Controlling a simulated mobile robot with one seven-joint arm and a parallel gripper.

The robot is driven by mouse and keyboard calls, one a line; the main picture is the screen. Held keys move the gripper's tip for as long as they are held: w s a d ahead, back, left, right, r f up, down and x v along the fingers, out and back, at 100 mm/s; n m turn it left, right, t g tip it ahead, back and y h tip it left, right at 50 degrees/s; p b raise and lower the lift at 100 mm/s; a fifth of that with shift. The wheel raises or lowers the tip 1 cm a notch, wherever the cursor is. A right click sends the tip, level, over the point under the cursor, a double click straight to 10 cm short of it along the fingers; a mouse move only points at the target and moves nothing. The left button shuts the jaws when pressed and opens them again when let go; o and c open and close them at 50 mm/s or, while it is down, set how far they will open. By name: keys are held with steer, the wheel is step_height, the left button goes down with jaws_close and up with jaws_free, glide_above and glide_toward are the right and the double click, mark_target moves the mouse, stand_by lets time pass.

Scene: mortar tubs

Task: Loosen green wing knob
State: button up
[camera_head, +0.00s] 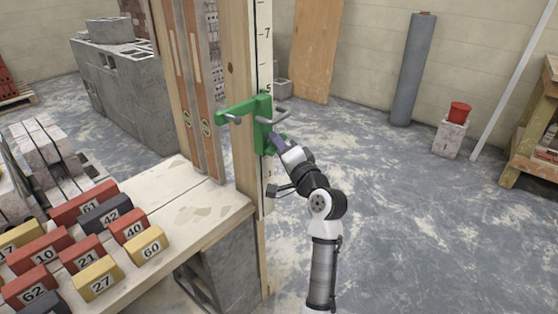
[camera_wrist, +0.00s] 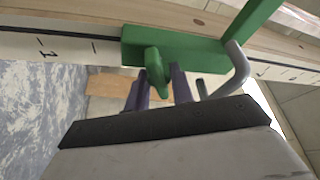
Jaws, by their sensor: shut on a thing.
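The green wing knob (camera_wrist: 156,66) shows in the wrist view, in front of the green bracket (camera_wrist: 185,50). The two dark fingers of my gripper (camera_wrist: 160,88) stand on either side of the knob and are shut on it. In the head view the green bracket (camera_head: 263,107) sits on the upright wooden post with a number scale (camera_head: 263,55). My gripper (camera_head: 279,143) reaches its lower right side there. The knob cannot be made out clearly in the head view. A grey bent rod (camera_wrist: 238,68) sticks out beside the knob.
A wooden bench (camera_head: 200,215) with several numbered red, yellow and dark blocks (camera_head: 98,280) stands at the left. Two long wooden levels (camera_head: 205,120) lean beside the post. Grey blocks (camera_head: 135,90) are stacked behind.

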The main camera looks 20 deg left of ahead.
steer(key=n+y+b, duration=0.1)
steer(key=n+b, duration=0.1)
steer(key=b, duration=0.1)
steer(key=f+n+b, duration=0.1)
steer(key=n+b, duration=0.1)
steer(key=b, duration=0.2)
steer(key=shift+n+y, duration=0.3)
steer(key=shift+y, duration=0.1)
steer(key=n+b, duration=0.2)
steer(key=b, duration=0.1)
steer(key=n+g+y+b, duration=0.1)
steer(key=n+b, duration=0.1)
steer(key=b, duration=0.1)
steer(key=shift+n+y+b, duration=0.3)
steer(key=shift+n+b, duration=0.1)
steer(key=n+b, duration=0.1)
steer(key=n+g+y+b, duration=0.1)
steer(key=n+b, duration=0.1)
steer(key=n+g+b, duration=0.1)
steer(key=b, duration=0.1)
steer(key=shift+s+r+n+y, duration=0.1)
steer(key=shift+r+n+y, duration=0.15)
steer(key=shift+n+y, duration=0.05)
steer(key=n+g+b, duration=0.2)
steer(key=n, duration=0.1)
steer(key=shift+r+y+b, duration=0.25)
steer(key=shift+y+b, duration=0.05)
steer(key=shift+y, duration=0.1)
steer(key=shift+r+n, duration=0.1)
steer(key=shift+n, duration=0.3)
